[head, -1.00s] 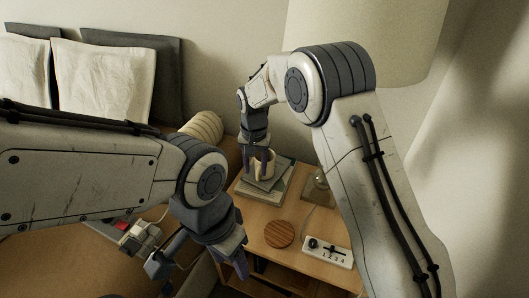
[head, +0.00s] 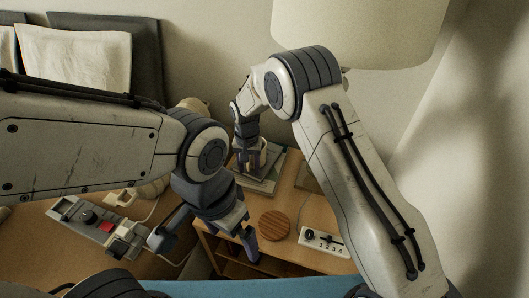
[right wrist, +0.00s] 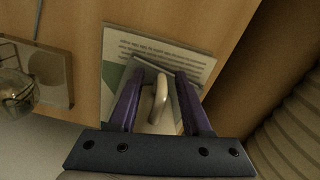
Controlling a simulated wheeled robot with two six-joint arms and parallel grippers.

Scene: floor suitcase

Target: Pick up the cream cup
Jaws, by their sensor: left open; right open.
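The cream cup (head: 263,154) stands on a stack of books (head: 269,181) at the back of the wooden nightstand, partly hidden by my right gripper in the head view. My right gripper (head: 248,165) points down over the books, at the cup. In the right wrist view, the cup (right wrist: 160,100) shows its handle between the two open purple fingers (right wrist: 158,92). I cannot tell whether a finger touches it. My left gripper (head: 249,246) is open and empty near the nightstand's front left edge, apart from the cup.
A round wooden coaster (head: 274,225) and a white box with numbers (head: 324,241) lie on the nightstand's front half. A glass object (right wrist: 16,92) is left of the books in the wrist view. A lampshade (head: 360,30) hangs above. A grey device (head: 85,220) lies at left.

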